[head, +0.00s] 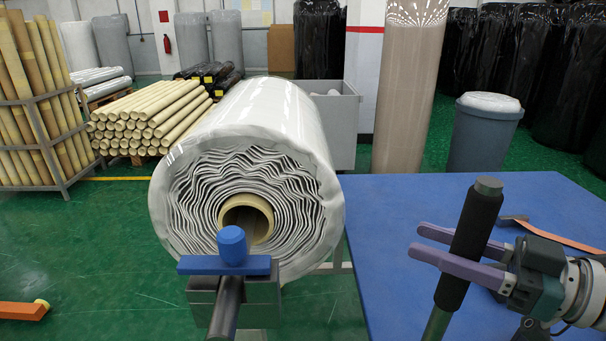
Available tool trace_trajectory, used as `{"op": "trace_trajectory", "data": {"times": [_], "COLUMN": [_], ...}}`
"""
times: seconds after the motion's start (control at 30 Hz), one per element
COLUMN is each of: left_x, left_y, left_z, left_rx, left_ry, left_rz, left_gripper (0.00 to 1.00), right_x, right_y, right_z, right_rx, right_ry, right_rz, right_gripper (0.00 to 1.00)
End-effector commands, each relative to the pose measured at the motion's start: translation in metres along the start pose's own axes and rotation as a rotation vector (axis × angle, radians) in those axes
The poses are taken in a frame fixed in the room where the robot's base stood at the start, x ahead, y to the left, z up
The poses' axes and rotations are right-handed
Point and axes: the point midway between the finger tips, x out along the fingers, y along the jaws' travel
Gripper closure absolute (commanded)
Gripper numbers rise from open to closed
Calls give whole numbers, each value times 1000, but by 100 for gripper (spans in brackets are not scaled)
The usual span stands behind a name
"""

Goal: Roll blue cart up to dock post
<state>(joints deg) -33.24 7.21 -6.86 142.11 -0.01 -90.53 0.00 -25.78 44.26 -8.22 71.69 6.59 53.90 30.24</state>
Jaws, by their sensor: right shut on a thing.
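A flat blue surface (395,215), which looks like the deck of the blue cart, fills the right side of the head view. An upright bar with a black grip (478,215) leans slightly in front of it. My right gripper (425,241) is shut on this black grip, with one purple finger in front and one behind. The bar's lower end is cut off by the frame. A grey block with a blue crosspiece and blue knob (232,246) stands in front of the large wrapped roll; I cannot tell whether it is the dock post. My left gripper is out of view.
The large wrapped roll (265,125) lies just left of the blue surface. An orange strap (565,239) lies on that surface. A grey bin (483,135) and a brown wrapped column (405,95) stand behind. Green floor (90,240) is mostly clear at left, apart from an orange bar (22,311).

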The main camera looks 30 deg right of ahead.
Motion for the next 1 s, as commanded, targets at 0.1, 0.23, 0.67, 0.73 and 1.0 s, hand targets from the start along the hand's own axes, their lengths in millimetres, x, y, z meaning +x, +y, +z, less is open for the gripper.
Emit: {"op": "trace_trajectory", "data": {"times": [0.1,0.23,0.67,0.73,1.0], "left_x": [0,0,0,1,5], "left_y": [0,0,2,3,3], "left_z": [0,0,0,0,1], "left_rx": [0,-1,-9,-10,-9], "left_ry": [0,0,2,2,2], "left_rz": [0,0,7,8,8], "left_gripper": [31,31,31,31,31], "right_x": [-2,-2,-7,-17,-71], "right_y": [2,2,1,1,1], "right_z": [2,2,1,2,3], "right_rx": [2,2,1,1,2], "right_ry": [-8,-6,-4,-7,-9], "right_rz": [8,6,3,4,5], "right_gripper": [53,38,28,28,28]}}
